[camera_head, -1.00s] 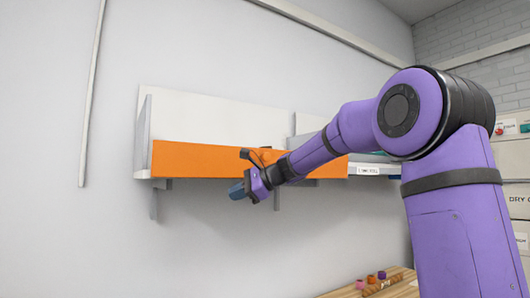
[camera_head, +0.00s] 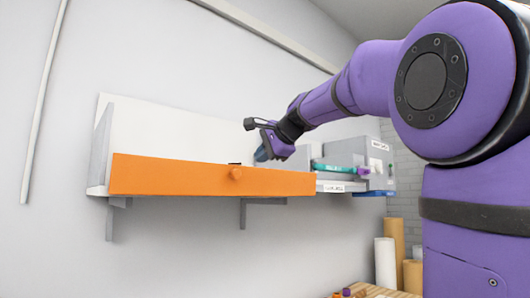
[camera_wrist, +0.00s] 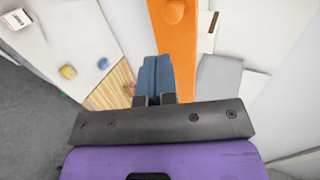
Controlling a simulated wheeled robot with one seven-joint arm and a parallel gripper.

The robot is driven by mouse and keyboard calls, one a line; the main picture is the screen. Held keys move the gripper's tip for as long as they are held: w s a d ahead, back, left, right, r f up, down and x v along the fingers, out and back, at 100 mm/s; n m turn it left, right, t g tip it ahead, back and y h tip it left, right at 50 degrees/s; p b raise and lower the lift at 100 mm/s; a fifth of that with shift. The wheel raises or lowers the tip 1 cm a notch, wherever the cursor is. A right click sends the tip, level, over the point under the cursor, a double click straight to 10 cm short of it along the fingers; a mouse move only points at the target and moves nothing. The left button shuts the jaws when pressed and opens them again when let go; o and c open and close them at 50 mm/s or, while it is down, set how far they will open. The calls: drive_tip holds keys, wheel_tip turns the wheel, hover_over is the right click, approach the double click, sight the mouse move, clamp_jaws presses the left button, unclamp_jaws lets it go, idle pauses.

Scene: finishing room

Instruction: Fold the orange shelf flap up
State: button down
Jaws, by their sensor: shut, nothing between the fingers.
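The orange flap (camera_head: 170,176) is a long panel along the front of the wall shelf. It looks upright, its lower edge near the shelf's front edge, with a round orange knob (camera_head: 235,174) on its face. My gripper (camera_head: 262,153) is at the flap's top edge, right of the knob, apparently empty. In the wrist view its blue fingers (camera_wrist: 157,76) are together beside the orange flap (camera_wrist: 182,48), and the knob (camera_wrist: 172,12) shows at the top. I cannot tell whether the fingers touch the flap.
The white shelf back (camera_head: 165,130) and grey end panel (camera_head: 101,145) stand behind the flap. A grey box (camera_head: 368,153) and a green item (camera_head: 340,169) sit at the right. Paper rolls (camera_head: 386,262) stand below.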

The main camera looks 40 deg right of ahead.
sight(238, 172)
drive_tip(key=x, duration=0.2)
drive_tip(key=r+x, duration=0.1)
drive_tip(key=x, duration=0.5)
drive_tip(key=shift+w+r, duration=0.1)
drive_tip(key=shift+w, duration=0.35)
drive_tip(key=shift+w+a, duration=0.1)
drive_tip(key=shift+w, duration=0.45)
drive_tip(key=shift+r, duration=0.1)
drive_tip(key=shift+w+r, duration=0.2)
drive_tip(key=shift+w, duration=0.25)
drive_tip(key=shift+w+r, duration=0.2)
drive_tip(key=shift+w, duration=0.25)
